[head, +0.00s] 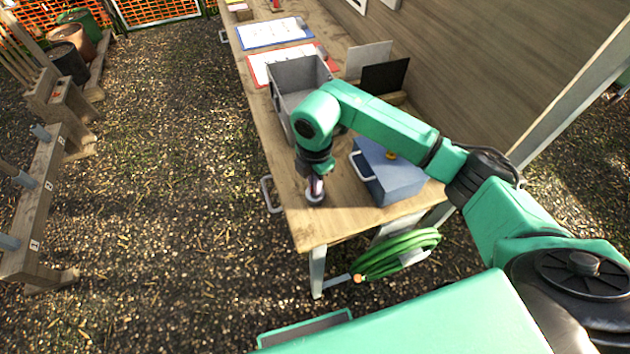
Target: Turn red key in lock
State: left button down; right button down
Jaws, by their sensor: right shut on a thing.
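My right gripper (315,188) points down at the near end of the wooden table, left of the blue box. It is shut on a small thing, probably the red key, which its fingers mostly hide. A small round grey piece (314,198), perhaps the lock, sits on the table top right under the fingertips. I cannot tell how the key is turned or how far it sits in the lock. My left gripper is not in view.
A blue box (397,180) with a white handle and a yellow knob stands just right of the gripper. A grey bin (292,75) stands behind it. Clipboards (275,31) lie farther back. A green hose (400,250) hangs below the table's near end.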

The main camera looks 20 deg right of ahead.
jog(key=m+p, duration=0.1)
jog(key=m, duration=0.2)
jog(key=shift+m, duration=0.3)
jog(key=m+p, duration=0.1)
jog(key=m, duration=0.2)
jog(key=shift+m, duration=0.3)
jog(key=shift+f+n, duration=0.15)
jog(key=shift+n, duration=0.75)
jog(key=shift+n+b, duration=0.3)
jog(key=shift+n, duration=0.4)
jog(key=c, duration=0.9)
grip_release()
jog(key=shift+c, duration=0.2)
